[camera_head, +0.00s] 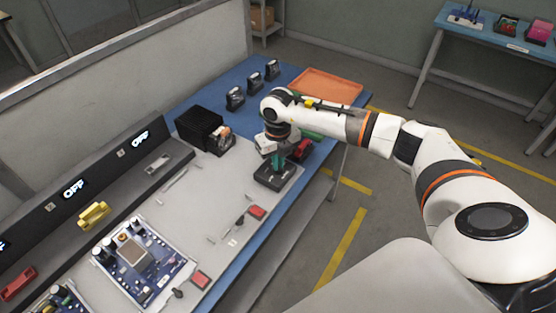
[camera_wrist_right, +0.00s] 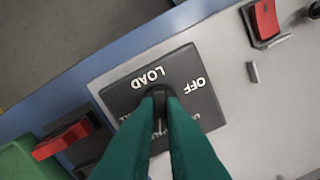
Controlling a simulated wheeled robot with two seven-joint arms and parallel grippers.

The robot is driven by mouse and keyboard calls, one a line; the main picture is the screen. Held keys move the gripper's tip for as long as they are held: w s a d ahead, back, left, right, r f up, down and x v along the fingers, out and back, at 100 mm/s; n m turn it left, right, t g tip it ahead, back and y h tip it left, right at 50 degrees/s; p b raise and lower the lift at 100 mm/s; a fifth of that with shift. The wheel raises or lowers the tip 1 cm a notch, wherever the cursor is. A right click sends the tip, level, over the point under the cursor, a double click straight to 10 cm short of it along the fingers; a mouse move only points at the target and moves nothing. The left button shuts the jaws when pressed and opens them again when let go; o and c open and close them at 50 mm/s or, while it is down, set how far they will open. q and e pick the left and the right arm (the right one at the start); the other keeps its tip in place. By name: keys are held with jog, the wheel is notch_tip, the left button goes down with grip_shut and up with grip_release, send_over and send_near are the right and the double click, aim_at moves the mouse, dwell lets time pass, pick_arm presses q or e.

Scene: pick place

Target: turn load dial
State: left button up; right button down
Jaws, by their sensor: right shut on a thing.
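The load dial is a dark square plate (camera_wrist_right: 122,92) with a small black knob (camera_wrist_right: 160,97) in its middle. White words LOAD and OFF show on it, and a third label is partly hidden by my fingers. In the head view the dial plate (camera_head: 268,180) lies near the right edge of the grey panel. My right gripper (camera_head: 276,170) reaches down onto it. In the right wrist view its green fingers (camera_wrist_right: 161,94) are shut on the knob. Which label the knob points to is hard to tell. My left gripper is not in view.
A red switch (camera_wrist_right: 265,20) sits beside the dial, and another red part (camera_wrist_right: 62,140) is on the other side. Circuit boards (camera_head: 145,262) lie on the bench. A black box (camera_head: 198,127), several dark devices and an orange tray (camera_head: 326,85) stand at the back.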

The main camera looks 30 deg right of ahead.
jog(key=shift+r+m, duration=0.1)
jog(key=shift+m, duration=0.2)
jog(key=c, duration=1.5)
grip_release()
notch_tip(320, 180, up, 12)
jog(key=shift+f+b, duration=0.1)
jog(key=shift+b, duration=1)
